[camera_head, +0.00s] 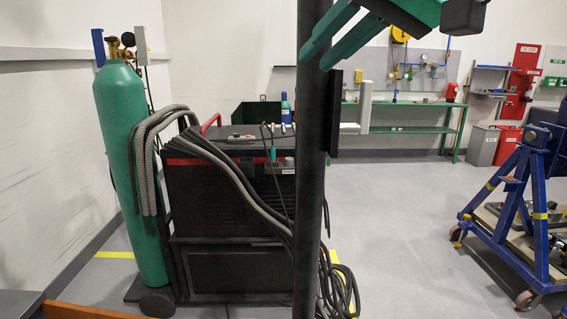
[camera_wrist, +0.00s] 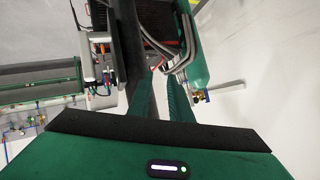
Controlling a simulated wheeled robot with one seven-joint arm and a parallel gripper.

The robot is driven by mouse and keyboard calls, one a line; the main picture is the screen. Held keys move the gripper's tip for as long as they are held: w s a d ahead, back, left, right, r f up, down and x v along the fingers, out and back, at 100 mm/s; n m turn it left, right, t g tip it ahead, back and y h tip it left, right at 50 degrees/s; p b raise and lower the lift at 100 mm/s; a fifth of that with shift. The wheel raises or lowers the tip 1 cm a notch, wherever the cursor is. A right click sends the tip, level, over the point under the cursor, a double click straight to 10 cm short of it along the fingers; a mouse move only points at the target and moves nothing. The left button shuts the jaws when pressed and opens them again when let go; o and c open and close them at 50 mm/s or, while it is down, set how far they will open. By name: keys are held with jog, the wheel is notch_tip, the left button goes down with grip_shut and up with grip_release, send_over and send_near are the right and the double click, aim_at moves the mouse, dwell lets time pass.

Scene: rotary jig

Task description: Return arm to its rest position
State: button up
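My gripper (camera_head: 314,62) is high in the head view, at the top middle, with its green fingers pointing down and to the left. Its wrist side runs out of the top of the picture. In the wrist view, the two fingers (camera_wrist: 161,82) stand apart with a gap between them, and nothing is held there. The gripper is open and empty. It is in the air, and I see no contact with anything. Most of my arm is out of view, so its joint pose does not show.
A green gas cylinder (camera_head: 130,165) stands beside a black welding machine (camera_head: 215,205) with grey hoses. A blue wheeled jig (camera_head: 540,215) stands at the right. A green workbench (camera_head: 415,130) is along the back wall. The grey floor (camera_head: 400,220) between is clear.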

jog(key=s+d+f+m+g+h, duration=0.2)
jog(key=d+f+h, duration=0.1)
jog(key=d+f, duration=1)
jog(key=s+d+f+m+g+h, duration=0.2)
jog(key=s+d+f+g+h, duration=0.1)
jog(key=d+f, duration=1)
jog(key=s+d+f+m+g, duration=0.2)
jog(key=s+d+f, duration=0.3)
jog(key=f, duration=0.3)
jog(key=s+d+f+m+g, duration=0.2)
jog(key=s+f, duration=0.4)
jog(key=f, duration=0.3)
jog(key=d+g, duration=0.1)
jog(key=d, duration=0.1)
jog(key=shift+s+d+f, duration=0.2)
jog(key=shift+s+d, duration=0.15)
jog(key=shift+s, duration=0.05)
